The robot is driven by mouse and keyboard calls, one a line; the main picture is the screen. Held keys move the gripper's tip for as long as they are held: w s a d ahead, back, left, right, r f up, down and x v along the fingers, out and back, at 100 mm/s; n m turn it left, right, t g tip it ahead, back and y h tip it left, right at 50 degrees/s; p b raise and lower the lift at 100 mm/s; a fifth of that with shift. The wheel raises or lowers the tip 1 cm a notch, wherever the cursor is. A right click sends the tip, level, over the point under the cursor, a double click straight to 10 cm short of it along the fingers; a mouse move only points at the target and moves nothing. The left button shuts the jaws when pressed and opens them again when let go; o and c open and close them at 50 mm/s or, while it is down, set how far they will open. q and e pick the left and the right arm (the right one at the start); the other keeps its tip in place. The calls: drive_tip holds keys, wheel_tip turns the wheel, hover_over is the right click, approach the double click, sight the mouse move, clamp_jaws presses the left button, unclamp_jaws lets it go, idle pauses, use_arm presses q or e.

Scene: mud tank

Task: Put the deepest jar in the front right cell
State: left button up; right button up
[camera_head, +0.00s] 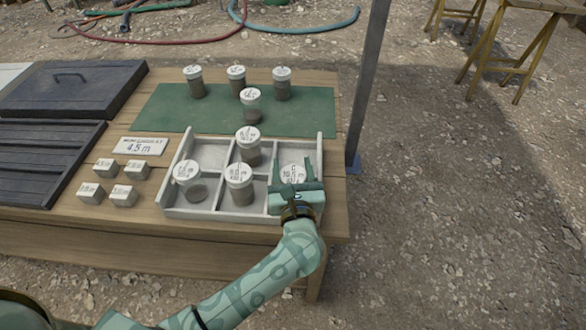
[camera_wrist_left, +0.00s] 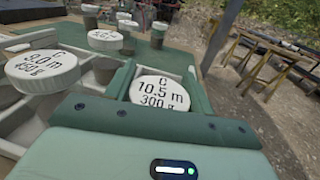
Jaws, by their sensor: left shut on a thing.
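A jar with a white lid marked "C 10.5 m 300 g" (camera_wrist_left: 160,92) is between the fingers of my left gripper (camera_head: 296,188). The same jar (camera_head: 293,173) shows in the head view at the front right cell of the pale divided tray (camera_head: 163,197). My left gripper is shut on it, and its body hides most of the jar. I cannot tell whether the jar touches the cell floor. Other jars stand in the front left cell (camera_head: 187,181), front middle cell (camera_head: 240,183) and back middle cell (camera_head: 249,146). My right gripper is not in view.
Several jars, one of them here (camera_head: 236,78), stand on the green mat (camera_head: 160,112) behind the tray. A "4.5 m" sign (camera_head: 140,146) and several small white blocks (camera_head: 123,195) lie left. A grey post (camera_head: 367,85) rises at the table's right edge.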

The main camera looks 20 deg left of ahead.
use_arm(q)
drive_tip(key=shift+f, duration=0.15)
drive_tip(key=o, duration=1.2)
drive_tip(key=shift+c, duration=0.2)
drive_tip(key=shift+r, duration=0.2)
drive_tip(key=shift+s+d, duration=0.15)
drive_tip(key=shift+s, duration=0.15)
drive_tip(key=p+v, duration=0.1)
drive_tip(key=v, duration=1)
drive_tip(key=shift+s+p, duration=0.2)
drive_tip(key=shift+p, duration=0.15)
